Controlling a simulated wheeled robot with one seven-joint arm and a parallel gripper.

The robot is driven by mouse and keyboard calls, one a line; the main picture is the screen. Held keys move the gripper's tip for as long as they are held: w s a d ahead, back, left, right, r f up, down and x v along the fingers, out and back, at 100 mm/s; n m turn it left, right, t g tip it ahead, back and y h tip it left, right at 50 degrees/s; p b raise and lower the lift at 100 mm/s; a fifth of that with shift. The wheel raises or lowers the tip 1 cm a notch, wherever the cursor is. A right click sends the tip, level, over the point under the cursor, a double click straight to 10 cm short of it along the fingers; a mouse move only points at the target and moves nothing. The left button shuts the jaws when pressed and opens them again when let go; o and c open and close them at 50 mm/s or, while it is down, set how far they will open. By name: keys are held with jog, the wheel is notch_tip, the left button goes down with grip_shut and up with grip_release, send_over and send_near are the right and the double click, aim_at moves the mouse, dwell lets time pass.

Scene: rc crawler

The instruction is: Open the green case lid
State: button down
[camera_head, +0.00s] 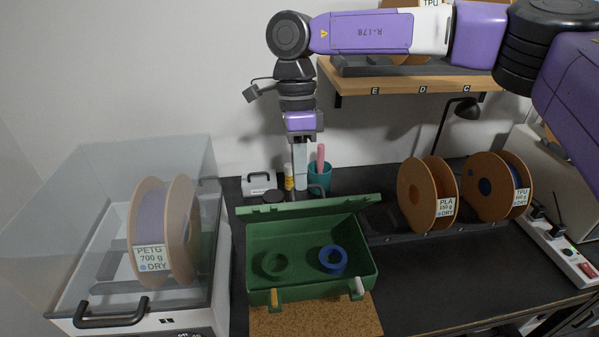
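The green case (255,285) sits on the worktop at the front middle. Its lid (310,209) is raised along the back edge, so the case stands open and its inside shows. A tan latch and a light grey latch show on the front wall. My gripper (299,182) points down just behind the raised lid. Its fingertips are partly hidden, and I cannot tell whether they touch the lid or how far apart they are.
A clear-covered dryer box (68,240) with a PETG spool (183,230) stands at the left. PLA (416,195) and TPU (483,187) spools stand at the right. A teal cup (320,178) is behind the lid. A shelf (420,83) hangs above. A cork mat lies in front.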

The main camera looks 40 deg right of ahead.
jog(key=c, duration=1.5)
grip_release()
jog(key=shift+d+f, duration=0.3)
jog(key=shift+a+r, duration=0.1)
jog(key=shift+r, duration=0.1)
jog(key=shift+b+v, duration=0.75)
jog(key=shift+v, duration=3.05)
